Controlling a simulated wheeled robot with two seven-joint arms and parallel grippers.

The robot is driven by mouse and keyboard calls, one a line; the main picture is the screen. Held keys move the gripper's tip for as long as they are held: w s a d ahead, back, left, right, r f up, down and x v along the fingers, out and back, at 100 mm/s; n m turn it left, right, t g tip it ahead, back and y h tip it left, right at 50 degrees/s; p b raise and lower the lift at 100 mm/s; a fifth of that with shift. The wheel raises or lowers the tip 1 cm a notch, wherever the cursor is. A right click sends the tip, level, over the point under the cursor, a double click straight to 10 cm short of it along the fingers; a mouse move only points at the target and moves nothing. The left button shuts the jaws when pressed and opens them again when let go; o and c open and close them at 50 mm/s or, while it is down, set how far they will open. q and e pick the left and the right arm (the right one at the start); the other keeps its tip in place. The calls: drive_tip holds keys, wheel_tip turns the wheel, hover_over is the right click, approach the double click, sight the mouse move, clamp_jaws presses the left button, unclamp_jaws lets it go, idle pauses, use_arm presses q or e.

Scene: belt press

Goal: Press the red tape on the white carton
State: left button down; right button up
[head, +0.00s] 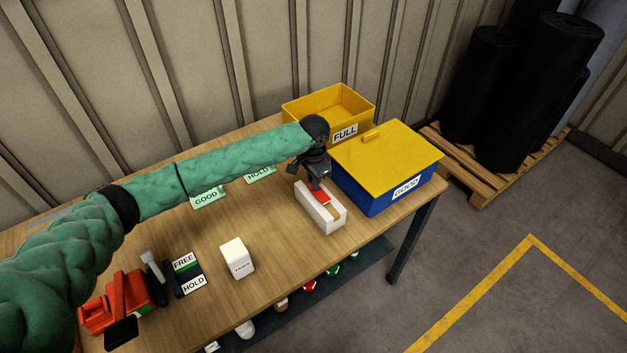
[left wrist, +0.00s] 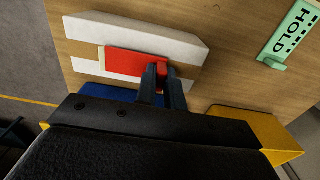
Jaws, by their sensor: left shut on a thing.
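The white carton (head: 328,217) lies on the wooden table, in front of the blue bin. In the left wrist view the carton (left wrist: 180,44) has a brown band along its top. The red tape (head: 321,197) lies over that band; it also shows in the left wrist view (left wrist: 126,62). My left gripper (head: 318,185) is above the carton, its fingers pointing down. In the left wrist view its fingertips (left wrist: 161,72) are close together at one end of the red tape and hide part of it. My right gripper is in neither view.
A blue bin (head: 376,196) with a yellow lid and a GOOD label stands right beside the carton. A yellow FULL bin (head: 361,103) is behind. A white block (head: 237,259), a FREE/HOLD panel (head: 187,273) and a red device (head: 124,302) stand nearer. A HOLD sign (left wrist: 292,34) stands behind.

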use_arm(q)
drive_tip(key=shift+f, duration=0.25)
drive_tip(key=shift+f, duration=0.3)
idle(1.1)
idle(0.6)
drive_tip(key=shift+p, duration=0.35)
idle(0.3)
drive_tip(key=c, duration=1.4)
unclamp_jaws()
drive_tip(key=shift+c, duration=0.2)
drive_tip(key=shift+r, duration=0.1)
